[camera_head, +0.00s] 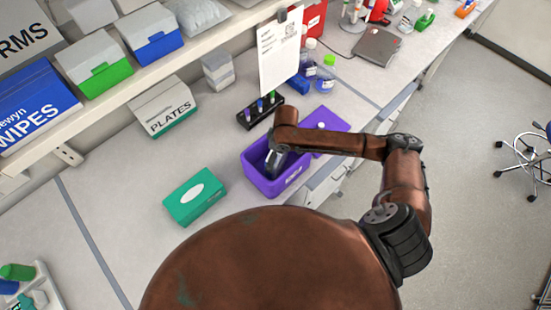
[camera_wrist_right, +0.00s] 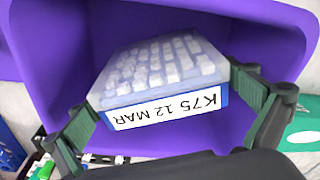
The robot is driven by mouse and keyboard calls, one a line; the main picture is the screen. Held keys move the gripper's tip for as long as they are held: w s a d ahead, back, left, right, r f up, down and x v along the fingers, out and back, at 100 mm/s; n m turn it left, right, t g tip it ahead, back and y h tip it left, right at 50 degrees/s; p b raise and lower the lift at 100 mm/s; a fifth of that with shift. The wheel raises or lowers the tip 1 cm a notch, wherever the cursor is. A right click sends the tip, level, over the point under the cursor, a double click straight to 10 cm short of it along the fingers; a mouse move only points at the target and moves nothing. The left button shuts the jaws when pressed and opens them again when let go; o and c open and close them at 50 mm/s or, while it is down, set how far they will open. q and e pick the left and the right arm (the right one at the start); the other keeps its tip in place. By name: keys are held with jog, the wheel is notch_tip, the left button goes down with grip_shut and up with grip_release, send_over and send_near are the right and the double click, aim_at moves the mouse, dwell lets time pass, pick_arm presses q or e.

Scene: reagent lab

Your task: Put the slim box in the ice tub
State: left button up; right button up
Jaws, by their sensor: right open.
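The slim box (camera_wrist_right: 165,80) has a blue base, a white label reading "K75 12 MAR" and a clear lid over a grid of white pieces. In the right wrist view it is inside the purple ice tub (camera_wrist_right: 60,60), between the spread fingers of my open right gripper (camera_wrist_right: 166,92). Whether it rests on the tub's floor is hard to tell. In the head view the ice tub (camera_head: 257,181) stands on the bench, with my right gripper (camera_head: 274,163) reaching down into it. The gripper mostly hides the box there. My left gripper is out of view.
A purple lid (camera_head: 325,118) lies behind the tub. A green tissue box (camera_head: 194,196) stands to its left, and a black tube rack (camera_head: 261,112) stands behind it. A PLATES box (camera_head: 163,107) is under the shelf.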

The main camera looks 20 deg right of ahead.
jog(key=r, duration=0.6)
jog(key=r+b, duration=0.1)
jog(key=r, duration=0.2)
jog(key=shift+s+d+r, duration=0.1)
jog(key=shift+s+d, duration=0.25)
jog(key=shift+s, duration=0.05)
dwell(0.4)
